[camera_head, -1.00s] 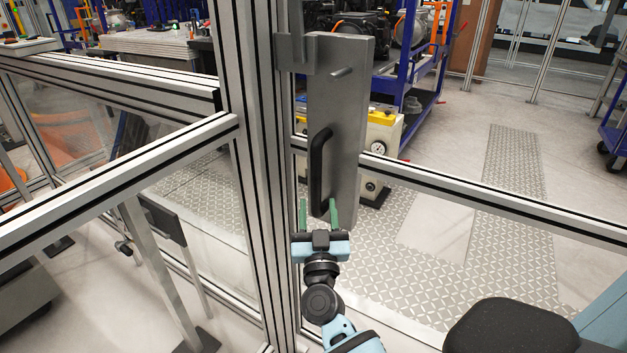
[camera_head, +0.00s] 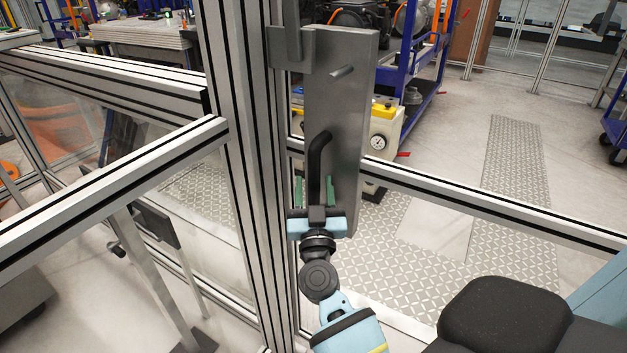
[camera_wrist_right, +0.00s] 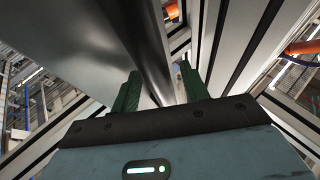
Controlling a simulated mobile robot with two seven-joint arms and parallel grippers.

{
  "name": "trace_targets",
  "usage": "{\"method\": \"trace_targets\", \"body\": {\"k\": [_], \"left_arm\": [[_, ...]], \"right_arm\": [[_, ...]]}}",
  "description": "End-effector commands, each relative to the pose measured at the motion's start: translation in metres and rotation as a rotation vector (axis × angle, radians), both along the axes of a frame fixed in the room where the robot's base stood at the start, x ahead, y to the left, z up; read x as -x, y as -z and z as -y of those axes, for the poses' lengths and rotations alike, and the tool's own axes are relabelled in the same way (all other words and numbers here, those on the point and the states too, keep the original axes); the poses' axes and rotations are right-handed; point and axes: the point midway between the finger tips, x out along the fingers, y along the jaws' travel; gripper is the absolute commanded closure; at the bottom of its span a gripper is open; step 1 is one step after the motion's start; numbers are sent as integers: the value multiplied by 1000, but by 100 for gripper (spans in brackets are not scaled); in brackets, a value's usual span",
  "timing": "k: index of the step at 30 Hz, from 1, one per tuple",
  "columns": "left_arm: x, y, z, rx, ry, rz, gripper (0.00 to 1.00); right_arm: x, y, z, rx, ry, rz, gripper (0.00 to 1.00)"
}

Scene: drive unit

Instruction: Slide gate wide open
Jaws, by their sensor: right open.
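The gate shows as an aluminium-framed clear panel with a horizontal rail (camera_head: 480,205) running right from a tall aluminium post (camera_head: 245,150). A grey metal plate (camera_head: 345,110) stands upright beside the post and carries a black vertical bar handle (camera_head: 318,160). My right gripper (camera_head: 314,192) is open, its green fingers pointing up on both sides of the handle's lower part. In the right wrist view the dark handle (camera_wrist_right: 142,45) runs down between the open fingers (camera_wrist_right: 160,90). Contact with the fingers cannot be told. My left gripper is not in view.
A grey bracket (camera_head: 290,48) sits at the plate's upper left. Another fence rail (camera_head: 110,180) runs left of the post. Patterned floor plates (camera_head: 515,160) and a blue rack (camera_head: 435,85) lie behind the gate.

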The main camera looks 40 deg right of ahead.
Motion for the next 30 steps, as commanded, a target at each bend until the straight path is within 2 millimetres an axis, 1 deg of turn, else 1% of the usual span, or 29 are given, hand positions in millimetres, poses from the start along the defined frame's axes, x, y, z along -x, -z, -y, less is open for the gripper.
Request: {"method": "trace_targets", "body": {"k": [11, 14, 21, 22, 30], "left_arm": [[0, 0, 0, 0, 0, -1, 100], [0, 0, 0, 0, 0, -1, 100], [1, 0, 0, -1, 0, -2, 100], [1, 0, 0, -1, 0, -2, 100], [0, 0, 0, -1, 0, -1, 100]], "right_arm": [[0, -2, 0, 0, 0, 0, 55], [0, -2, 0, 0, 0, 0, 65], [0, -1, 0, 0, 0, 0, 97], [0, -1, 0, 0, 0, 0, 100], [1, -2, 2, 0, 0, 0, 100]]}}
